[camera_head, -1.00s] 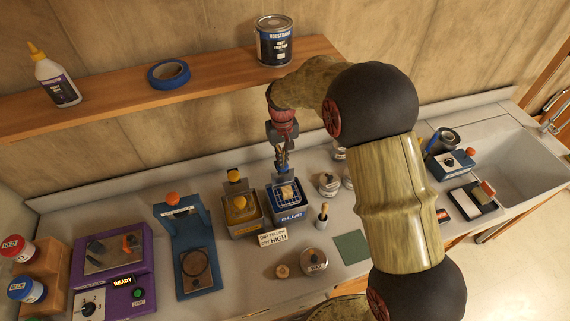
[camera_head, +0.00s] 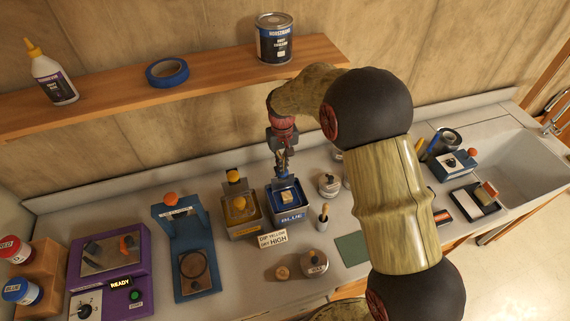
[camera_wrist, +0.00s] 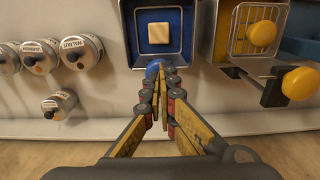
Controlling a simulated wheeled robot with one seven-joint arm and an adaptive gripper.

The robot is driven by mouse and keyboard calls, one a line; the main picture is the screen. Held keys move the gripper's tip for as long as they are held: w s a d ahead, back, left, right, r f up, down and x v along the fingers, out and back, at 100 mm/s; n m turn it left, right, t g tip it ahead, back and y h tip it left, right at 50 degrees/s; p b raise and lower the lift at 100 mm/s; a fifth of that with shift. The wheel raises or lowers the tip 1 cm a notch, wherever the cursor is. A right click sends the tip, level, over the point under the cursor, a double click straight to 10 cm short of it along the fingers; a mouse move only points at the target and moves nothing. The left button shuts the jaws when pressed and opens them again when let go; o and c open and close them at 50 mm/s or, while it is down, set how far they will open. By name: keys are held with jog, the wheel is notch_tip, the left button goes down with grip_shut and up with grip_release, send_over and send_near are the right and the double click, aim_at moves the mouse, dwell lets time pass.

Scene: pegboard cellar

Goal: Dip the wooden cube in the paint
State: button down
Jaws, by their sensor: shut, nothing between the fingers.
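The light wooden cube (camera_head: 287,196) sits inside the blue-labelled paint tank (camera_head: 291,217), with dark blue around it. In the wrist view the cube (camera_wrist: 158,33) shows its pale top, inside the tank's square rim (camera_wrist: 137,44). A blue knob (camera_wrist: 153,69) stands at the tank's back edge. My gripper (camera_wrist: 162,80) is shut and empty, its fingertips at or just over the knob. I cannot tell whether they touch. In the head view my gripper (camera_head: 281,168) points down behind the cube.
Left of the blue tank stands a yellow tank (camera_head: 245,230) with a yellow-knobbed lever (camera_head: 233,175) and a yellow piece inside. A sign (camera_head: 272,239) reads dip yellow, dry high. Jars (camera_head: 329,185) stand to the right. A shelf (camera_head: 210,83) overhangs the back.

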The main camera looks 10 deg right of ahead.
jog(key=shift+s+f+b, duration=0.1)
jog(key=shift+f+b, duration=0.85)
jog(key=shift+f, duration=1)
jog(key=shift+r, duration=0.25)
dwell(0.4)
jog(key=shift+r+p, duration=2.9)
jog(key=shift+r, duration=2.15)
notch_tip(320, 180, up, 5)
jog(key=p, duration=0.2)
jog(key=shift+p, duration=0.35)
